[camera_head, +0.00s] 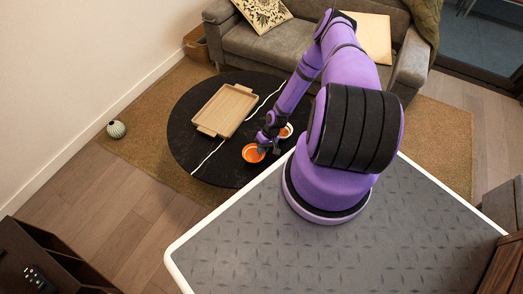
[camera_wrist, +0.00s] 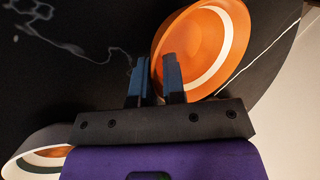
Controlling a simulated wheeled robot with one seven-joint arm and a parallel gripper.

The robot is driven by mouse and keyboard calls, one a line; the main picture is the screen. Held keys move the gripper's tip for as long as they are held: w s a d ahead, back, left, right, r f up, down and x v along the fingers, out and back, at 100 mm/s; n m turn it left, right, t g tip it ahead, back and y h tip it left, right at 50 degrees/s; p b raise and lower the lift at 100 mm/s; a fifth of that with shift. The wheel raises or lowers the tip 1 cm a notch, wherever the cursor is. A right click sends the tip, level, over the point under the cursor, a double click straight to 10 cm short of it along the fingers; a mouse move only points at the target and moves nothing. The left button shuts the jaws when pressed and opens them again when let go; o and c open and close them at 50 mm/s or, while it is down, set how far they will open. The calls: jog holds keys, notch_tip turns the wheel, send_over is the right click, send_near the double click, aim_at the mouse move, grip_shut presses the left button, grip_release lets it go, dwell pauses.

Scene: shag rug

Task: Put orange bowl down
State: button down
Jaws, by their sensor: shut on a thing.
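The orange bowl (camera_head: 251,154) is over the near part of the round black table (camera_head: 205,108). In the wrist view the orange bowl (camera_wrist: 203,42) shows a white ring inside and lies up and right of the fingers. My gripper (camera_head: 265,143) reaches down over the table. In the wrist view my gripper (camera_wrist: 155,73) is shut on the bowl's left rim, with a finger on each side of the wall. I cannot tell whether the bowl's base touches the tabletop.
A white bowl with orange inside (camera_head: 286,130) stands close by, right of my gripper; a bowl also shows at lower left in the wrist view (camera_wrist: 35,150). A wooden tray (camera_head: 226,110) lies on the table. The table's near left part is clear. A grey sofa stands behind.

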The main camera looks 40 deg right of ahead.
jog(key=shift+f, duration=0.3)
jog(key=c, duration=1.2)
grip_release()
jog(key=v, duration=1.2)
jog(key=shift+r, duration=0.15)
